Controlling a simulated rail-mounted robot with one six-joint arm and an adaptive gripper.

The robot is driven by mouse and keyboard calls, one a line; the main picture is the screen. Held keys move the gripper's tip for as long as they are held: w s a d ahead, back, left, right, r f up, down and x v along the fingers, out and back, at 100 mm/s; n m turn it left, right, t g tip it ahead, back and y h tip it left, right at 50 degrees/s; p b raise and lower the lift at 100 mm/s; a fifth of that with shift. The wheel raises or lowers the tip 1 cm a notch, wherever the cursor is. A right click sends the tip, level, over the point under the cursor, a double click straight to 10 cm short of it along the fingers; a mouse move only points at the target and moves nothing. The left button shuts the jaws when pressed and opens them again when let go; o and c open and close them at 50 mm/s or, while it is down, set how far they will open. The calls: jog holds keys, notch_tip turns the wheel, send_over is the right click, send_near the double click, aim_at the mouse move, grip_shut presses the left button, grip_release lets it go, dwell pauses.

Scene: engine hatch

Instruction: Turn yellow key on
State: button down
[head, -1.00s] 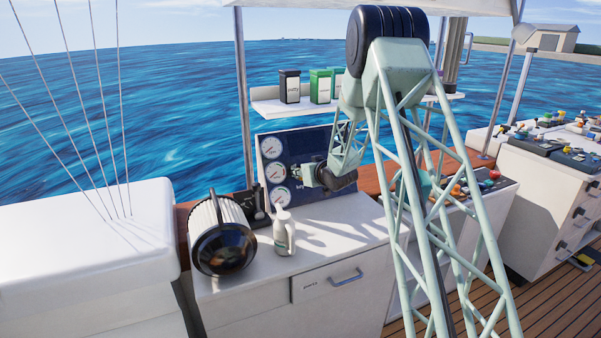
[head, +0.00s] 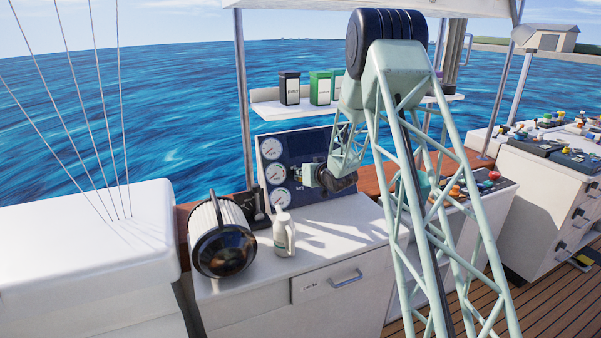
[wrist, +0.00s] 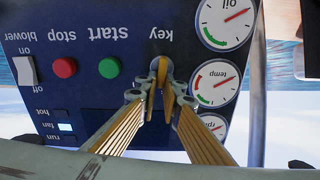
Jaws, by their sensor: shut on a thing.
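The yellow key (wrist: 162,70) sits upright in the wrist view, at the "key" label of the dark blue control panel (wrist: 85,60). My gripper (wrist: 160,92) is shut on the key, with a fingertip on each side of it. The fingertips cover part of the key and its socket. In the head view my gripper (head: 309,176) reaches the front of the panel (head: 300,148) from the right; the key itself is too small and hidden to make out there.
Beside the key are a green start button (wrist: 109,68), a red stop button (wrist: 65,68) and a white blower switch (wrist: 25,71). Round gauges (wrist: 215,87) line the other side. A white bottle (head: 284,234) and a large lamp (head: 222,240) stand on the counter below.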

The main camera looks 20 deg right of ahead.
jog(key=m+p, duration=0.1)
jog(key=m, duration=0.2)
jog(key=d+m+p, duration=0.1)
jog(key=m, duration=0.2)
jog(key=shift+f+p, duration=0.1)
jog(key=shift+p, duration=0.25)
jog(key=shift+s+d+f+m+h+p, duration=0.15)
jog(key=shift+m+p, duration=0.3)
jog(key=shift+m, duration=0.75)
jog(key=shift+w+d+f+m+h+p, duration=0.15)
jog(key=shift+m+p, duration=0.25)
jog(key=shift+m, duration=0.8)
jog(key=shift+s, duration=0.1)
jog(key=c, duration=2.8)
grip_release()
jog(key=shift+s, duration=0.1)
jog(key=shift+v, duration=5.9)
jog(key=shift+r, duration=0.15)
